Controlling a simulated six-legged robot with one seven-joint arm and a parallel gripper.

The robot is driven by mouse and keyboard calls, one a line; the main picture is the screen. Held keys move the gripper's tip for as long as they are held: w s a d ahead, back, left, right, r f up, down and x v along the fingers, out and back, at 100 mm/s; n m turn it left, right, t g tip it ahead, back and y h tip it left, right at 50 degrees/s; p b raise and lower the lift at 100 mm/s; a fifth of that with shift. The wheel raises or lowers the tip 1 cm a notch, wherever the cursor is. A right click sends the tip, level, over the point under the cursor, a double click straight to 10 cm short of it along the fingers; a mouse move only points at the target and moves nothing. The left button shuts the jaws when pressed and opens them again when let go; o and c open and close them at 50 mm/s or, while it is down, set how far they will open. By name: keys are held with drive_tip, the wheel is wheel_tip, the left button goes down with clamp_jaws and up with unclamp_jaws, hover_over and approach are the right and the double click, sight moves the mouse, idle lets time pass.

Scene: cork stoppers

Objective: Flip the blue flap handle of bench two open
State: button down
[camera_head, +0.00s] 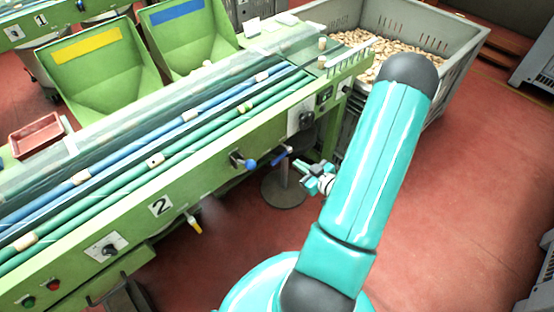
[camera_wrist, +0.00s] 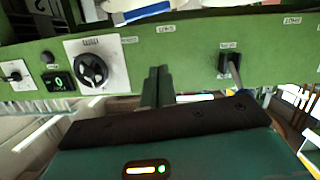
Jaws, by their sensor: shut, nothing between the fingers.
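Bench two's green front panel (camera_head: 215,178) runs diagonally across the body camera view. The blue flap handle (camera_head: 281,156) is a short blue bar at the panel's lower edge, right of a blue ball lever (camera_head: 249,164). In the wrist view, which looks upside down, the blue bar of the flap handle (camera_wrist: 147,12) with white beside it sits at the top edge, partly cut off. My gripper (camera_head: 306,172) is just right of and below the handle in the body view. In the wrist view its closed fingers (camera_wrist: 158,84) point toward the panel, apart from the handle. Nothing is between them.
A handwheel (camera_wrist: 90,68), a small display (camera_wrist: 58,82) and the lever's black mount (camera_wrist: 229,65) sit on the panel. A yellow handle (camera_head: 194,223) hangs farther left. A grey crate (camera_head: 456,45) of corks stands behind my arm. Red floor is free at right.

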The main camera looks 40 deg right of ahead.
hover_over(282, 157)
drive_tip(key=s+a, duration=0.2)
wheel_tip(282, 157, down, 2)
wheel_tip(282, 157, down, 3)
drive_tip(key=shift+s+r, duration=0.1)
drive_tip(key=shift+d+f, duration=0.1)
drive_tip(key=shift+f, duration=0.65)
